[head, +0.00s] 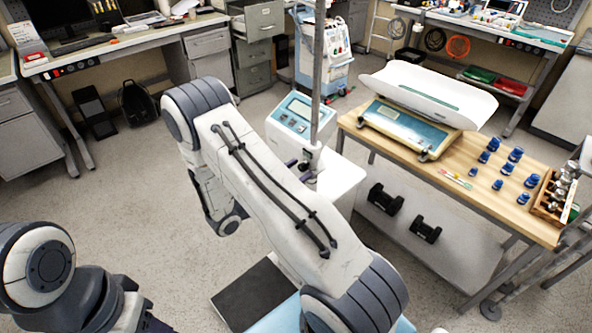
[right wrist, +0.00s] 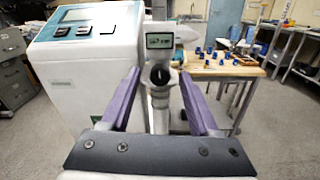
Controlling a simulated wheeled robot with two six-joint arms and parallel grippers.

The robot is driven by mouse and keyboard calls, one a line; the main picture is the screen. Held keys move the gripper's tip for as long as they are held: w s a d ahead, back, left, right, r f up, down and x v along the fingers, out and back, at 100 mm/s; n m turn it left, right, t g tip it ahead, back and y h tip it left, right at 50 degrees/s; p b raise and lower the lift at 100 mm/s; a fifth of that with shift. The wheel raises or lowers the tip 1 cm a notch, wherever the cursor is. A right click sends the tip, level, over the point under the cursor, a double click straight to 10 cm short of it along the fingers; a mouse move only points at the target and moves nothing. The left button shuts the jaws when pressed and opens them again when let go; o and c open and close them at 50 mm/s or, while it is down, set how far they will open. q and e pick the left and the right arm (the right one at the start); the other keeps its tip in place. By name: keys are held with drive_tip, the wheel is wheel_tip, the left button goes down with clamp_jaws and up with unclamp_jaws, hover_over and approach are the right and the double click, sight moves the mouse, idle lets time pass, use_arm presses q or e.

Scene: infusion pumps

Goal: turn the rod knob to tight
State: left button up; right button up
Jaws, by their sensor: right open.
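The rod knob (right wrist: 160,75) is a black knob on a clamp at the vertical rod, seen in the right wrist view below a small display (right wrist: 159,41). In the head view the grey rod (head: 318,75) rises beside the infusion pump (head: 294,117). My right gripper (right wrist: 158,88) is open, its two purple fingers on either side of the knob with gaps visible. I cannot tell whether the knob lies within fingertip reach. In the head view only the finger ends (head: 300,170) show past my arm. My left gripper is out of view.
A wooden table (head: 480,205) at the right holds a baby scale (head: 430,95), blue weights and a box of metal weights (head: 551,197). Two black dumbbells (head: 425,229) are on the shelf below. Open floor lies at the left.

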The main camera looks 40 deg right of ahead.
clamp_jaws()
drive_tip(key=shift+f+b, duration=0.1)
drive_tip(key=shift+b, duration=0.25)
drive_tip(key=shift+m+b, duration=0.3)
drive_tip(key=shift+m, duration=0.4)
unclamp_jaws()
drive_tip(key=shift+a, duration=0.1)
